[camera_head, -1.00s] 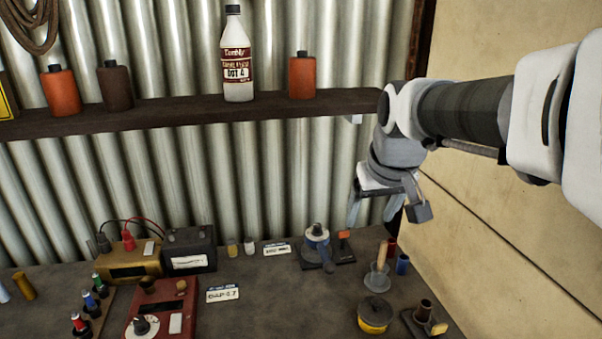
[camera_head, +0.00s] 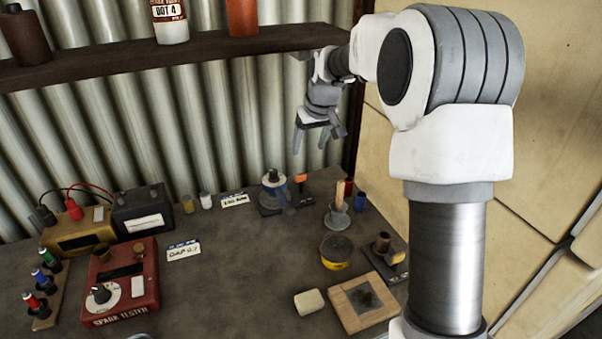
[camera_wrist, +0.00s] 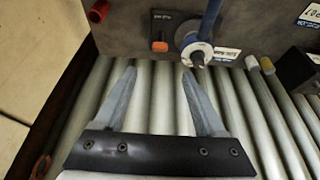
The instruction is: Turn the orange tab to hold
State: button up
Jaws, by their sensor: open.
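The orange tab (camera_head: 301,178) is small and stands on a dark base plate (camera_head: 268,211) at the back of the bench. It also shows in the wrist view (camera_wrist: 160,46), with a small label on the plate beside it. A blue and grey round device with a lever (camera_head: 274,184) is on the same plate, left of the tab in the head view; the wrist view shows it right of the tab (camera_wrist: 193,44). My gripper (camera_head: 314,152) is open and empty above and behind the bench. Its fingers (camera_wrist: 157,72) point toward the bench edge, apart from the tab.
A red spark tester (camera_head: 122,283) and a black box (camera_head: 142,209) are left. A shelf (camera_head: 180,54) and corrugated wall close off the back.

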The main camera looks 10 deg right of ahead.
aim_at(301, 175)
jog(key=x, duration=1.3)
jog(key=shift+w+f, duration=0.1)
jog(key=shift+f, duration=0.25)
grip_shut()
